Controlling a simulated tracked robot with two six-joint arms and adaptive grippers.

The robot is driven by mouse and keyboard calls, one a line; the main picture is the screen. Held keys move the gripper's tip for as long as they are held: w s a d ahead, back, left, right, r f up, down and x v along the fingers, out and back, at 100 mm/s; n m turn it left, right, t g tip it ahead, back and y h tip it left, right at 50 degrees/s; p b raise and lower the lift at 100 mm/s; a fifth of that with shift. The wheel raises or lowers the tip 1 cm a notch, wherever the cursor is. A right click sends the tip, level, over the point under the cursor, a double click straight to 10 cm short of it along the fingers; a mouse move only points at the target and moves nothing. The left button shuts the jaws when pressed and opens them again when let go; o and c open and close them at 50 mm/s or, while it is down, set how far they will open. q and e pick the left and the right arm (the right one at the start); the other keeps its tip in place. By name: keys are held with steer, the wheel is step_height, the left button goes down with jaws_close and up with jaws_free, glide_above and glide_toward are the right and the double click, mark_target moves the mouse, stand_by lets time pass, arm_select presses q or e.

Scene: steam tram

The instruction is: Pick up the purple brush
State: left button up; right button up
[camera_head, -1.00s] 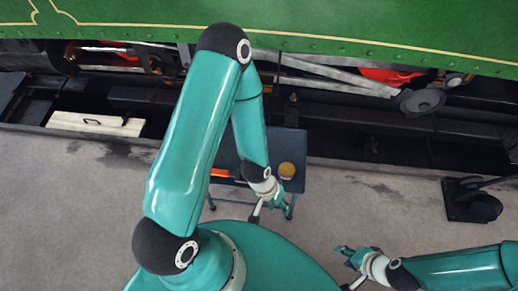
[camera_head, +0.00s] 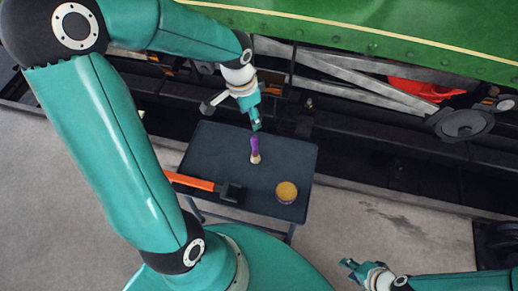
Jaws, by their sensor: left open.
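The purple brush (camera_head: 254,145) lies on the dark tray-topped stand (camera_head: 210,150), its purple handle toward the tram and its pale bristles toward me. My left gripper (camera_head: 257,127) is open and empty, just beyond the handle end of the brush and apparently a little above the stand's far edge. I cannot tell whether it touches the brush. My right gripper (camera_head: 345,263) is low in the picture, to the right of the stand and away from the brush; whether it is open is too small to tell.
A hammer with an orange handle (camera_head: 190,181) and black head lies on the stand's near left. A round yellow-topped tin (camera_head: 286,192) stands at its near right. The green tram (camera_head: 420,45) with its rods and dark track trench is beyond.

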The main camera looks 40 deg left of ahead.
mark_target(256, 142)
arm_select(q)
steer(key=f+b, duration=0.1)
steer(key=f, duration=0.2)
steer(key=f+b, duration=0.1)
steer(key=f, duration=0.7)
steer(key=shift+w+b, duration=0.35)
steer(key=shift+b, duration=0.05)
steer(key=shift+w+d+f+b, duration=0.15)
steer(key=shift+f+b, duration=0.15)
steer(key=shift+f, duration=0.55)
steer(key=shift+w+a+f+b, duration=0.1)
steer(key=shift+w+f+b, duration=0.2)
steer(key=shift+f, duration=0.55)
steer(key=shift+w+d+f+b, duration=0.1)
steer(key=shift+f+b, duration=0.25)
steer(key=shift+f, duration=0.5)
jaws_close()
